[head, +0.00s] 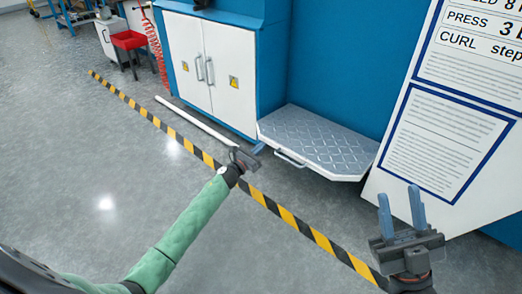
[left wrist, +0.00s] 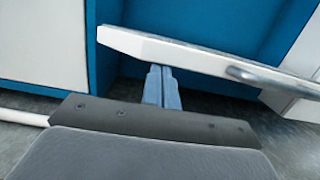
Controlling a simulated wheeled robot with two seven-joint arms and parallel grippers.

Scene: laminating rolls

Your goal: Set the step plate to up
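The step plate (head: 322,138) is a grey diamond-tread plate with a white edge. It juts out roughly level from the blue machine, low over the floor. Its bar handle (head: 290,159) is on the front edge; the plate edge (left wrist: 190,51) and handle (left wrist: 272,77) also show in the left wrist view. My left gripper (head: 255,150) is just left of the plate. In the left wrist view its fingers (left wrist: 162,86) are together and empty, with tips just below the plate's edge; I cannot tell whether they touch. My right gripper (head: 401,210) is open and empty, in front of the sign.
White cabinet doors (head: 210,65) stand left of the plate. A white sign board (head: 445,130) stands at the right. A white bar (head: 195,120) lies along the cabinet base. Black-and-yellow tape (head: 270,204) crosses the floor.

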